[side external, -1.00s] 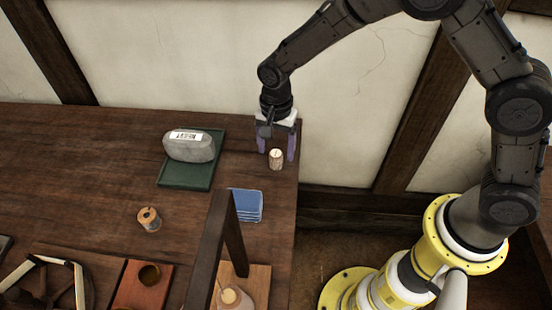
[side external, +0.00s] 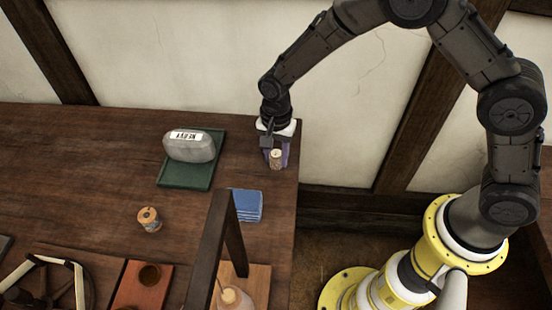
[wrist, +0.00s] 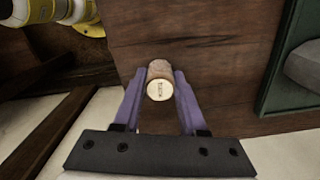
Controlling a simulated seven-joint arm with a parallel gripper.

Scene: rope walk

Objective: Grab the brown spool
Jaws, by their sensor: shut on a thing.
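My gripper (side external: 275,155) is at the far right corner of the table, with its purple fingers pointing down. It is shut on a small tan-brown cylinder (wrist: 159,88) with a pale, lettered end. The cylinder stands upright between the fingers, which touch it on both sides. It also shows in the side external view (side external: 277,160). I cannot tell whether it is a spool. Another spool (side external: 149,218), with orange-brown ends and a greyish middle, stands apart on the table, well to the left of my gripper.
A grey labelled block (side external: 189,146) sits on a green tray (side external: 185,182) left of my gripper. A blue stack (side external: 246,205) lies nearer the front. A dark wooden post frame (side external: 211,250) rises in front. The wall (side external: 180,60) is close behind. The table's left middle is clear.

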